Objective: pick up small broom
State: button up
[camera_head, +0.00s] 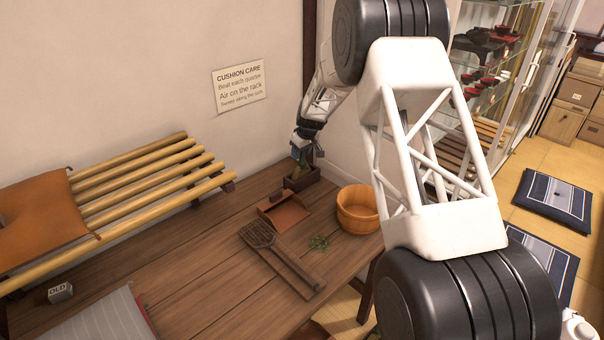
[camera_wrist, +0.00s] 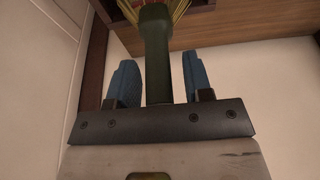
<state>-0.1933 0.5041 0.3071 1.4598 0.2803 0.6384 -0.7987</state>
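The small broom has a dark green handle (camera_wrist: 155,55) and straw-coloured bristles (camera_wrist: 178,10), seen in the wrist view. In the head view its lower part (camera_head: 296,181) shows dimly at a dark wooden box (camera_head: 314,181) by the wall, and the rest is hidden by my gripper. My gripper (camera_head: 303,156) is at the box, above the broom. In the wrist view my gripper (camera_wrist: 159,62) has its two blue fingers apart, one on each side of the handle. A gap shows on both sides, so the fingers do not appear to touch the handle.
A wooden dustpan (camera_head: 284,214), a woven beater (camera_head: 262,236), a green sprig (camera_head: 319,242) and a wooden tub (camera_head: 358,209) are near the box on the table (camera_head: 190,270). A bamboo rack (camera_head: 150,178) with an orange cushion (camera_head: 38,215) is at left. The wall is close behind the box.

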grip_shut()
jog(key=shift+r, duration=5.05)
